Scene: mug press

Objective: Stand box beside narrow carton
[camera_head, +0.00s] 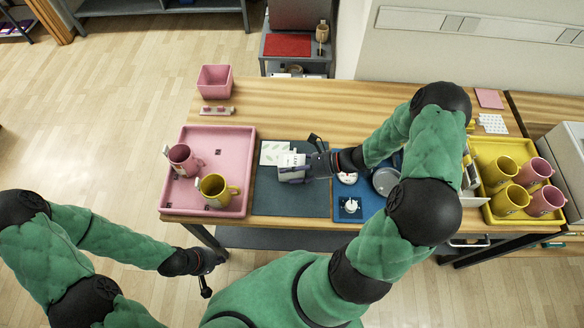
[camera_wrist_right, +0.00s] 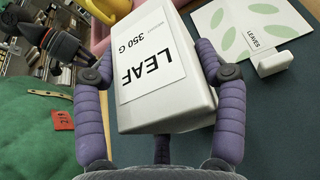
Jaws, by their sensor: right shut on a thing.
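A white box labelled LEAF 350 G (camera_wrist_right: 160,75) sits between the two purple-jointed fingers of my right gripper (camera_wrist_right: 160,100). In the head view the box (camera_head: 291,175) is over the dark green mat (camera_head: 290,203), with my right gripper (camera_head: 303,170) shut on it from the right. Whether the box touches the mat is unclear. Tall pale cartons (camera_head: 470,174) stand left of the yellow tray, partly hidden by my right arm; I cannot tell which is the narrow carton. My left gripper (camera_head: 208,275) is open and empty, in front of the table.
A leaf-patterned card (camera_wrist_right: 245,30) with a small LEAVES block (camera_wrist_right: 272,58) lies beside the box. A pink tray (camera_head: 233,150) with two mugs is left of the mat. A blue tray (camera_head: 367,207) with small items is right. A yellow tray (camera_head: 490,150) holds several mugs.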

